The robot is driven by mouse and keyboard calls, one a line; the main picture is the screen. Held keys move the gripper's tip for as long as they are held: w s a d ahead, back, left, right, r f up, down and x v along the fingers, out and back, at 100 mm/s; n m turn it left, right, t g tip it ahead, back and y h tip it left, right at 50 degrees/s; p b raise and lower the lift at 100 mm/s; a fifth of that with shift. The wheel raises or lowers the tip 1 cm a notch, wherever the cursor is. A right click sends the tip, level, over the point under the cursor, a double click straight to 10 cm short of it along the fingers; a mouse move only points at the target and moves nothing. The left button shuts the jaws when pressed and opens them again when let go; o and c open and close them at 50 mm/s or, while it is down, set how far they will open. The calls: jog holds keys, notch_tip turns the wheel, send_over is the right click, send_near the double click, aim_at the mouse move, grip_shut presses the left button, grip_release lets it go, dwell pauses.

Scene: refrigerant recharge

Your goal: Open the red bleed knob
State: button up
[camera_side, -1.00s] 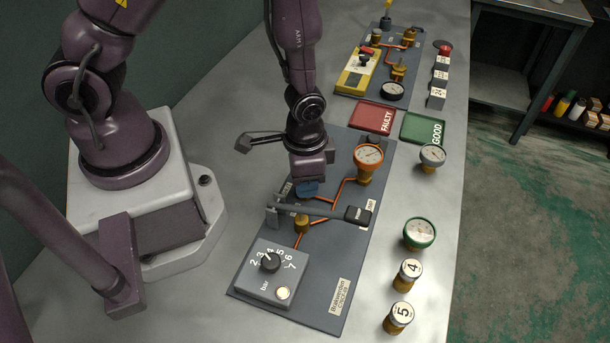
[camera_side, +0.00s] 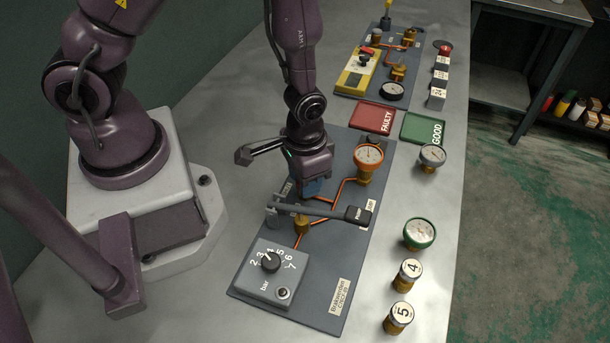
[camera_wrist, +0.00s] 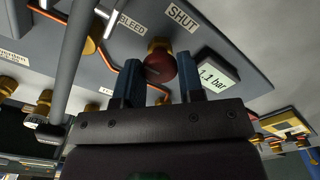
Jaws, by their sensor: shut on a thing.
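The red bleed knob (camera_wrist: 160,66) is in the wrist view, between the two blue fingers of my gripper (camera_wrist: 158,78), which are shut on it. A BLEED label (camera_wrist: 131,22) and a SHUT label (camera_wrist: 182,16) are on the panel beyond it. In the side view my gripper (camera_side: 312,188) points down at the dark panel (camera_side: 325,290), and the knob is hidden behind it.
A small display (camera_wrist: 212,74) reads 1.1 bar. A grey lever (camera_side: 325,208) with a black end lies across the panel beside my gripper. An orange gauge (camera_side: 368,157) stands close by. A bar dial box (camera_side: 271,272) sits at the front.

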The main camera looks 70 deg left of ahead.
jog(key=o, duration=0.9)
notch_tip(320, 180, up, 13)
jog(key=s+a+r+t, duration=0.2)
jog(key=r, duration=0.4)
jog(key=s+a+r+t, duration=0.1)
jog(key=s+r, duration=0.1)
jog(key=r, duration=0.4)
jog(key=s+a+r+t, duration=0.2)
jog(key=r, duration=0.4)
jog(key=shift+s+a+r+t, duration=0.3)
jog(key=shift+a, duration=0.05)
